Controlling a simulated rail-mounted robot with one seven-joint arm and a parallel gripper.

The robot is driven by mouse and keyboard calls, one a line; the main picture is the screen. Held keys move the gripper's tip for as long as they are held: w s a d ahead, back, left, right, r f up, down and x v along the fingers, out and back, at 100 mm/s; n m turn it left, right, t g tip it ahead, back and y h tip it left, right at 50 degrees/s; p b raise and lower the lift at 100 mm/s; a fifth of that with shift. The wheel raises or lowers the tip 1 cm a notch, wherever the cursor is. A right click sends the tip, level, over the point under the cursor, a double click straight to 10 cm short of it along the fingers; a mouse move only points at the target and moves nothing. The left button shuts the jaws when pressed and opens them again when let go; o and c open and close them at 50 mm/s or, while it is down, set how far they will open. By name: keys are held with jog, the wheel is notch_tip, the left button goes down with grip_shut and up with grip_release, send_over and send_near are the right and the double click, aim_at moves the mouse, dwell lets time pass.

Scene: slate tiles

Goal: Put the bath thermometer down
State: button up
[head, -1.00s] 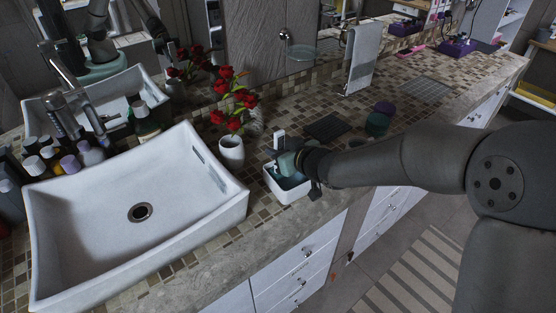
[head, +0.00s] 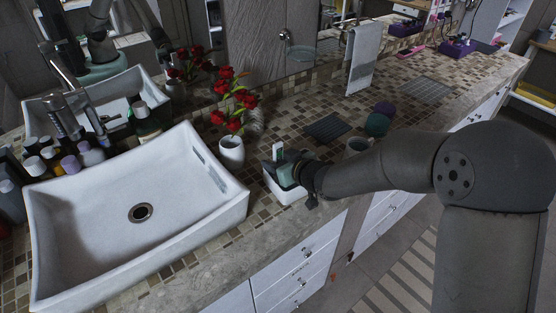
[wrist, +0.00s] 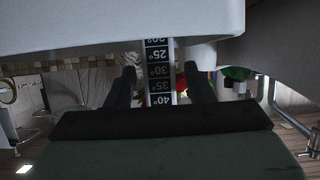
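The bath thermometer is a slim white strip with a dark degree scale. In the head view its top (head: 278,151) stands upright above the small white box (head: 285,195) on the counter. In the wrist view the thermometer (wrist: 159,75) runs between my two fingers, with a narrow gap on each side. The wrist view is upside down, and the box's white wall (wrist: 100,25) hides the thermometer's lower end. My gripper (head: 287,172) is low over the box and looks open around the thermometer. I cannot see what the thermometer's lower end rests on.
A white vase (head: 231,151) with red roses stands just left of the box, beside the white sink (head: 90,225). Right of the box are a dark ribbed mat (head: 327,127), a grey cup (head: 358,145) and a teal and purple item (head: 379,120). The counter's front edge is close.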

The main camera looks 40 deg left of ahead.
jog(key=shift+r, duration=0.15)
jog(key=shift+d+r, duration=0.15)
jog(key=v, duration=1.2)
jog(key=w+d+m+t+h, duration=0.2)
jog(key=w+d+h, duration=0.1)
jog(key=d, duration=0.4)
jog(key=w+d+m+t+h, duration=0.2)
jog(key=w+d+h, duration=0.1)
jog(key=d, duration=0.4)
jog(key=s+d+m+h, duration=0.2)
jog(key=d+m+h, duration=0.35)
jog(key=d, duration=1.05)
jog(key=s+d+m+g, duration=0.2)
jog(key=s+d, duration=0.3)
jog(key=s, duration=0.4)
jog(key=s+d+m+g+h, duration=0.1)
jog(key=s+d+m+g, duration=0.2)
jog(key=s, duration=0.6)
jog(key=d+f+g, duration=0.1)
jog(key=d+g, duration=0.1)
jog(key=shift+s+g, duration=0.25)
jog(key=shift+g, duration=0.05)
